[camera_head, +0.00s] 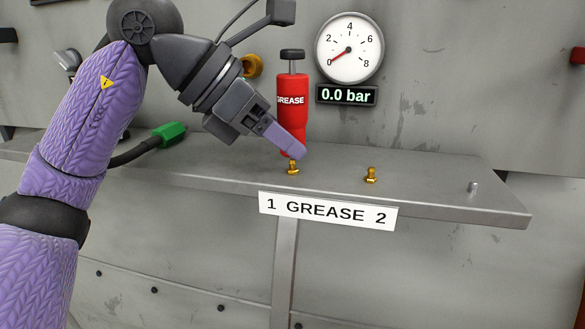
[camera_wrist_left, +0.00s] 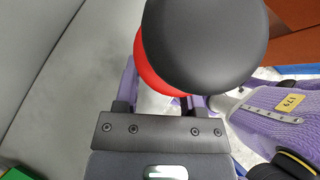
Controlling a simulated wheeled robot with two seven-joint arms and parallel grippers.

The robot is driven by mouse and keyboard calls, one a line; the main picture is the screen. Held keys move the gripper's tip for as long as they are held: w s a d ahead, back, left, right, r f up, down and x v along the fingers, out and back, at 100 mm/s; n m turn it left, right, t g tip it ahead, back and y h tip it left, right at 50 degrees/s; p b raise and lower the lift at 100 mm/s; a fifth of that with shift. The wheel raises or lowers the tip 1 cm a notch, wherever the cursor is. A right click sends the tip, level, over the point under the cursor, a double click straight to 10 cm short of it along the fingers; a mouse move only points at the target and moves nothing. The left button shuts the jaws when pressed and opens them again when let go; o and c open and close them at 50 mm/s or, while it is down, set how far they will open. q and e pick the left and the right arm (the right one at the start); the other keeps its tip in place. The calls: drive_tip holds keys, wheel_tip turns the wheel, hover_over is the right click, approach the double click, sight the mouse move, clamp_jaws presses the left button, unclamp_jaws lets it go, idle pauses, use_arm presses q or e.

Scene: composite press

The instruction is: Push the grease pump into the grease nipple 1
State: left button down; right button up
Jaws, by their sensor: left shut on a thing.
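Brass grease nipple 2 (camera_head: 371,175) stands free to the right. In the left wrist view the pump's black knob (camera_wrist_left: 205,42) fills the top middle and hides most of the red body (camera_wrist_left: 150,70). My right gripper is not in view.
A gauge (camera_head: 349,48) on the wall reads near zero, with a 0.0 bar display (camera_head: 346,95) below. A green connector (camera_head: 169,134) on a black hose lies at the left. A small metal pin (camera_head: 473,187) stands near the shelf's (camera_head: 430,192) right end.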

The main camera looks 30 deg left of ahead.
use_arm(q)
drive_tip(key=shift+f+b, duration=0.7)
drive_tip(key=shift+f, duration=0.25)
idle(0.4)
drive_tip(key=shift+c, duration=0.5)
unclamp_jaws()
